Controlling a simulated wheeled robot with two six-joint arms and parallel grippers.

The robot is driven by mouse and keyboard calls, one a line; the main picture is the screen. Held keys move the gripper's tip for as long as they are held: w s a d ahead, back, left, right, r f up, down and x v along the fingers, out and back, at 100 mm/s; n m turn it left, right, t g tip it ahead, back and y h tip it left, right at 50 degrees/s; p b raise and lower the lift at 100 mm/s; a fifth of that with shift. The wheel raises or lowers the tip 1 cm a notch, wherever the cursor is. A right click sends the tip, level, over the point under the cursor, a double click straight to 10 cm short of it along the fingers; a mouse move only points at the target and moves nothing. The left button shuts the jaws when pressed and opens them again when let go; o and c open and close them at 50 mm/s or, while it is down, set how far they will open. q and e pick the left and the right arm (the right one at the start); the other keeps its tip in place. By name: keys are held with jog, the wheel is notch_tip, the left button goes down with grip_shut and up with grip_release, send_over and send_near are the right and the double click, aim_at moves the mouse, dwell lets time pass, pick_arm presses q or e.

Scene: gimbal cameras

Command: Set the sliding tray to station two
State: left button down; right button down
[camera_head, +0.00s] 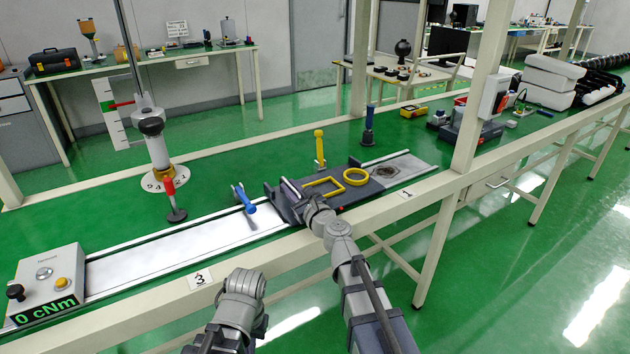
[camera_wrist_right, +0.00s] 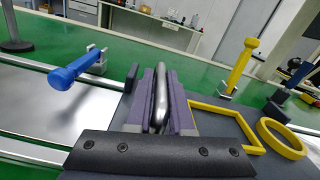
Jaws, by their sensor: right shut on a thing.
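The dark sliding tray (camera_head: 352,197) sits on a long pale rail (camera_head: 170,259). It carries a yellow square outline (camera_head: 335,181) and a yellow ring (camera_head: 355,176). My right gripper (camera_head: 291,188) is at the tray's left end. In the right wrist view its purple-grey jaws (camera_wrist_right: 160,100) are shut on the tray's silver bar handle (camera_wrist_right: 161,90). A label "1" (camera_head: 405,194) is right of the tray and a label "3" (camera_head: 201,280) is far left; no label "2" shows. My left arm is at the bottom of the head view, but its fingers are not seen.
A blue-handled clamp (camera_head: 246,203) stands close to the tray's left end. A yellow-handled clamp (camera_head: 320,147) and a dark blue one (camera_head: 368,126) stand behind the rail. A torque meter box (camera_head: 48,283) is at the far left. The rail between box and blue clamp looks clear.

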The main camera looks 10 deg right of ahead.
jog(key=a, duration=0.2)
jog(key=s+a, duration=0.1)
jog(key=a, duration=0.1)
jog(key=s+a, duration=0.1)
jog(key=a, duration=0.1)
jog(key=c, duration=0.8)
grip_release()
jog(key=shift+d, duration=0.1)
jog(key=shift+c, duration=0.2)
notch_tip(320, 180, up, 10)
jog(key=p, duration=1)
